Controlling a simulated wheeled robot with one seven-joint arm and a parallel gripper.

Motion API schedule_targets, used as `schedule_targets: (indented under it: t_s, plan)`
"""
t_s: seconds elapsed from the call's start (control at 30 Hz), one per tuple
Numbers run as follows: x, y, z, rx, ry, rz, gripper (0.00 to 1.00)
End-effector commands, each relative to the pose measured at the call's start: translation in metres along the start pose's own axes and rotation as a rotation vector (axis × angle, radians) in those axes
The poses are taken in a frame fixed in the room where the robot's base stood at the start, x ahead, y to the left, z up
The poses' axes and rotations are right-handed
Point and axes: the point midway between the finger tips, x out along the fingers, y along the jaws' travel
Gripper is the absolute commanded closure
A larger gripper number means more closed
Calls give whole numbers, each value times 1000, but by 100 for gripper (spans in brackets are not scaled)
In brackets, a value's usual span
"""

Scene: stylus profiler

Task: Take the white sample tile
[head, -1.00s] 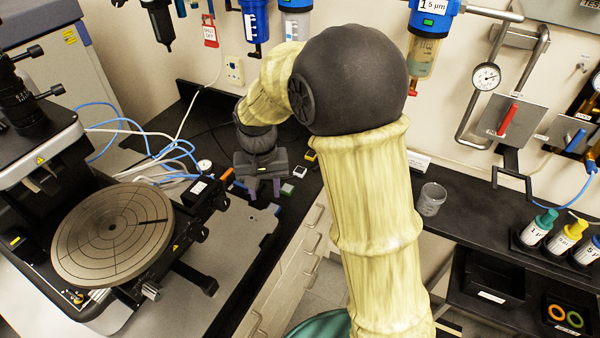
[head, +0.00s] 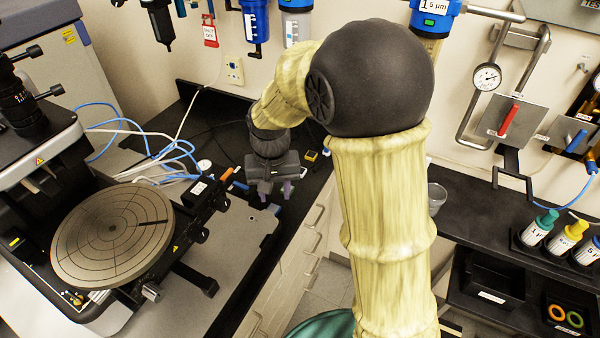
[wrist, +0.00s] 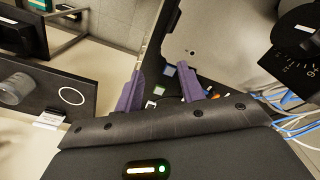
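The white sample tile (wrist: 158,90) shows in the wrist view as a small pale square on the dark bench, in the gap between my fingers as seen from there. In the head view my gripper hides it. My gripper (head: 275,193) points down over the bench with its two purple fingers apart and nothing between them. It also shows in the wrist view (wrist: 160,70). A bluish tile (wrist: 168,70) lies close to the white one. Another small pale tile (wrist: 150,104) is partly hidden by the gripper's edge.
The profiler's round stage (head: 112,232) stands to the left, with blue and white cables (head: 165,160) behind it. A small yellow-and-black item (head: 310,156) lies right of my gripper. A beaker (head: 436,197) is partly hidden by my arm. Drawers (head: 300,255) are below the bench edge.

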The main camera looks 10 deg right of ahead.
Motion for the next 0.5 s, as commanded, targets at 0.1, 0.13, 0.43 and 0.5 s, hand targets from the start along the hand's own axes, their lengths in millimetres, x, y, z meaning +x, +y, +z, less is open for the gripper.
schedule_targets:
  t_s: [0.1, 0.13, 0.43, 0.5]
  plan:
    - [-3, 35, 22, 2, 45, -8, 61]
    - [-3, 44, 29, 0, 58, -10, 61]
    - [2, 111, 102, -22, 185, 0, 61]
    - [3, 116, 109, -27, 198, 4, 61]
